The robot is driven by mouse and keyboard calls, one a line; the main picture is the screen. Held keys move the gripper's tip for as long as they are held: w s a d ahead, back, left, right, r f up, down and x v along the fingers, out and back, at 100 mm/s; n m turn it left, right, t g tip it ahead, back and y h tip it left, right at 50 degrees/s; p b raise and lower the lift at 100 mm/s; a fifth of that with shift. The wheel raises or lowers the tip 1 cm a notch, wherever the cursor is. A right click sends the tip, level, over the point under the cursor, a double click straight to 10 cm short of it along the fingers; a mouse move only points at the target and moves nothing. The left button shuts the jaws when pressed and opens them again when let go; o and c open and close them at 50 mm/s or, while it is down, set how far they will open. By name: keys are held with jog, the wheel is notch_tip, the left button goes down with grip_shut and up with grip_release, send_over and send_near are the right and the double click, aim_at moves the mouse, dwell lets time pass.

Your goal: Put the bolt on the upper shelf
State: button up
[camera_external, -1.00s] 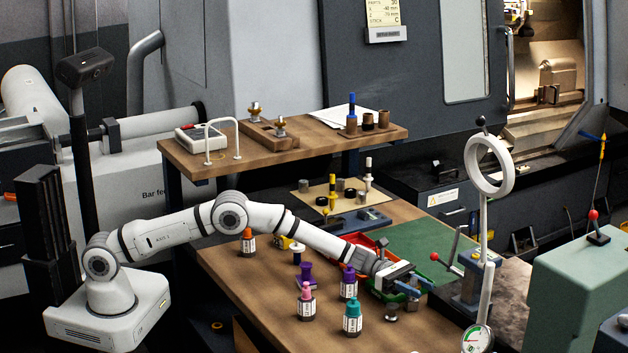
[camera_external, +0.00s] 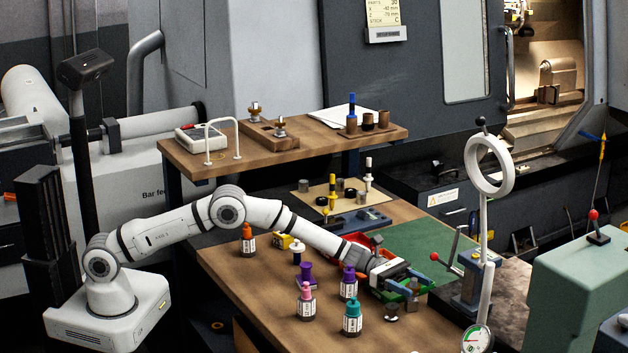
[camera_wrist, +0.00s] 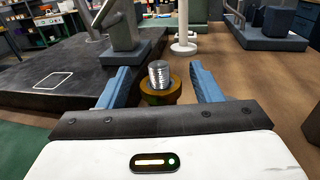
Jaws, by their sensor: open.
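The bolt (camera_wrist: 158,76) has a silver threaded shank standing up from a wider brass-coloured part. In the wrist view it is between the two blue fingers of my gripper (camera_wrist: 161,82), with a visible gap on both sides. In the external view my gripper (camera_external: 411,281) is low over the front right of the workbench, and the bolt (camera_external: 413,289) shows at its fingers. The gripper is open. The upper shelf (camera_external: 290,151) is the raised wooden board behind the bench.
Several small bottles, among them a teal one (camera_external: 352,318) and a pink one (camera_external: 306,302), stand left of my gripper. A red-knobbed lever (camera_external: 434,257) and a tall ring stand (camera_external: 487,215) are to the right. The shelf holds a wooden block (camera_external: 262,136); its front middle is clear.

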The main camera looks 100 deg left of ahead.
jog(key=b+v, duration=0.1)
jog(key=v, duration=0.8)
jog(key=shift+s+a, duration=0.1)
jog(key=shift+s, duration=0.1)
jog(key=shift+o, duration=0.4)
jog(key=shift+s+a, duration=0.2)
jog(key=shift+s, duration=0.1)
